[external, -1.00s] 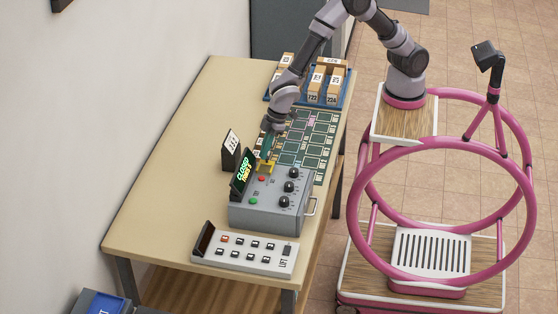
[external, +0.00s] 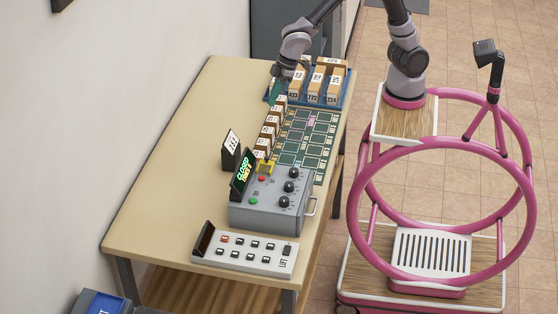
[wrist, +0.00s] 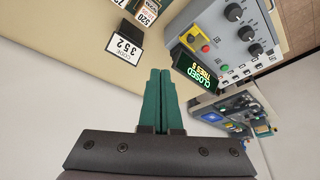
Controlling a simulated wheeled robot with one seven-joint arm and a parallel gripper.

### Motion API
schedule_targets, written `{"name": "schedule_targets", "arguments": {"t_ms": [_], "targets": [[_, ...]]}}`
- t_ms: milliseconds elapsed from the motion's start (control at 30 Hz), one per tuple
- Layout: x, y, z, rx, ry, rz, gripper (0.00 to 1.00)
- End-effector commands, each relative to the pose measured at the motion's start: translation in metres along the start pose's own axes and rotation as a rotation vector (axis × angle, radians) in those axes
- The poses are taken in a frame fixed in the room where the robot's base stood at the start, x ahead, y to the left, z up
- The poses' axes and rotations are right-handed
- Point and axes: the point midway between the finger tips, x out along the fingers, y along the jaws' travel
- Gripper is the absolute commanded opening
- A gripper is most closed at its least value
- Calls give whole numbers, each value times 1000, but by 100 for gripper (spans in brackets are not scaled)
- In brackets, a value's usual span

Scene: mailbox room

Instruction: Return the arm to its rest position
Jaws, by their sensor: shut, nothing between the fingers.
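My gripper (external: 275,93) is at the far end of the table, just left of the blue tray and above the tabletop. It is shut and empty. In the wrist view its two green fingers (wrist: 159,98) lie together, with nothing between them. My arm reaches from its base at the right over the back of the table, and its upper part runs out of the external view at the top.
The table (external: 165,165) holds a blue tray (external: 345,98) of numbered boxes, a green slotted board (external: 312,128), a row of boxes, a grey control box (external: 270,205) with a "CLOSED" display (external: 241,173), a black card stand (external: 230,150) and a white button panel (external: 245,250). The table's left side is clear.

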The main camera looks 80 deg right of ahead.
Motion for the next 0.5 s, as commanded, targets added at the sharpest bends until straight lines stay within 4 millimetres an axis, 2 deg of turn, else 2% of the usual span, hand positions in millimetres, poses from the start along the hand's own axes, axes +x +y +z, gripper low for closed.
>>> {"name": "schedule_targets", "arguments": {"t_ms": [33, 200, 333, 500], "targets": [[-31, 27, 4, 65, 24, 14, 0], [-114, 93, 42, 268, 72, 47, 0], [-169, 130, 83, 421, 115, 68, 0], [-228, 158, 146, 612, 178, 91, 0]]}}
